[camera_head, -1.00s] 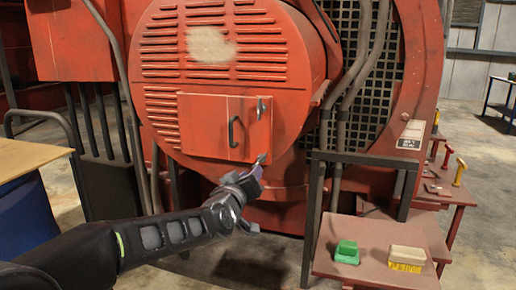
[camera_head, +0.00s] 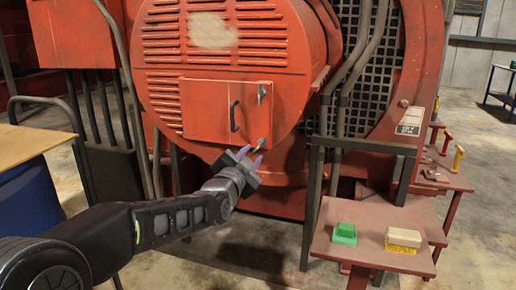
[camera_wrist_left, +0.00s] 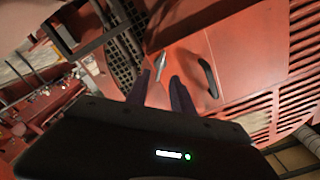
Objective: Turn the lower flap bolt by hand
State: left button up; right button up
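The red flap (camera_head: 205,112) is on the round engine cover in the head view, with a dark handle (camera_head: 233,116). An upper bolt (camera_head: 262,93) and the lower flap bolt (camera_head: 262,142) sit along its right edge. My left gripper (camera_head: 250,157) is open, its two purple fingers apart just below the lower bolt. The left wrist view shows the fingers (camera_wrist_left: 160,82) pointing at the flap (camera_wrist_left: 190,62), with a metal bolt (camera_wrist_left: 160,66) just beyond and between the tips. I see no contact. My right gripper is out of view.
A red side table (camera_head: 375,258) at the lower right holds a green block (camera_head: 344,234) and a cream and yellow block (camera_head: 403,241). Vertical pipes (camera_head: 350,90) stand right of the cover. A blue barrel (camera_head: 28,210) stands at the left.

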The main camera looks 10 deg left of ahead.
aim_at(259, 146)
pick_arm(q)
jog(key=w, duration=0.6)
jog(key=shift+w+d+p, duration=0.15)
jog(key=shift+d+p, duration=0.05)
jog(key=shift+p, duration=0.1)
grip_shut()
